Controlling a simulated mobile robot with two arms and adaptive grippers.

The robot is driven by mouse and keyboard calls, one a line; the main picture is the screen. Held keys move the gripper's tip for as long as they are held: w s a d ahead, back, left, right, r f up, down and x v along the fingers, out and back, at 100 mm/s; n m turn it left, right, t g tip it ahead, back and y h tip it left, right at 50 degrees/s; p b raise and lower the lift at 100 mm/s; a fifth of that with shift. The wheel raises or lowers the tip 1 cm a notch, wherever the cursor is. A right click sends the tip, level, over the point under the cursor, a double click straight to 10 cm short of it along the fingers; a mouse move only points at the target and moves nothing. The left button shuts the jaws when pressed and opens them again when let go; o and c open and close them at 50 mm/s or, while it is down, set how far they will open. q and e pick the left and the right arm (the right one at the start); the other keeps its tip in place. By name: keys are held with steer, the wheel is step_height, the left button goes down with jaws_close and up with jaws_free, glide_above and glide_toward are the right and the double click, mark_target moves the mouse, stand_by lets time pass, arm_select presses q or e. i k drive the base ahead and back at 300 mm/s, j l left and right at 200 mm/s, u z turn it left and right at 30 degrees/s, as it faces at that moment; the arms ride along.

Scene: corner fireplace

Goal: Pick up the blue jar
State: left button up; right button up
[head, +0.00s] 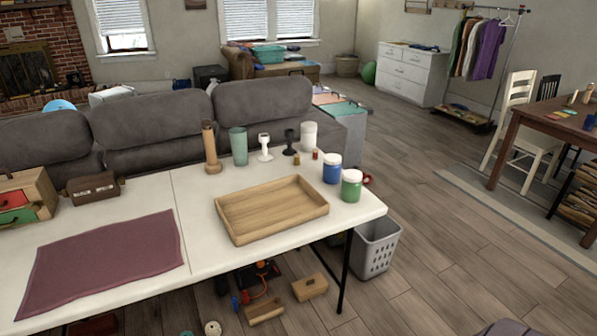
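The blue jar (332,169) has a white lid and stands upright on the white table (190,203), toward its right end. A green jar (351,186) with a white lid stands just in front and to the right of it. The wooden tray (227,224) lies to the left of the blue jar, and the jar is outside it. Neither of my grippers shows in the head view.
Behind the tray stand a wooden cylinder piece (211,148), a teal cup (239,147), a white cup (309,136), and white and black small stands. A maroon cloth (103,262) covers the table's front left. A grey sofa (150,129) is behind; floor at right is open.

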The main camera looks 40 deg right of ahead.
mark_target(331, 174)
steer(key=l+u, duration=0.45)
steer(key=l, duration=0.15)
steer(key=k+l+u, duration=0.1)
steer(key=l+u, duration=0.35)
steer(key=l, duration=0.1)
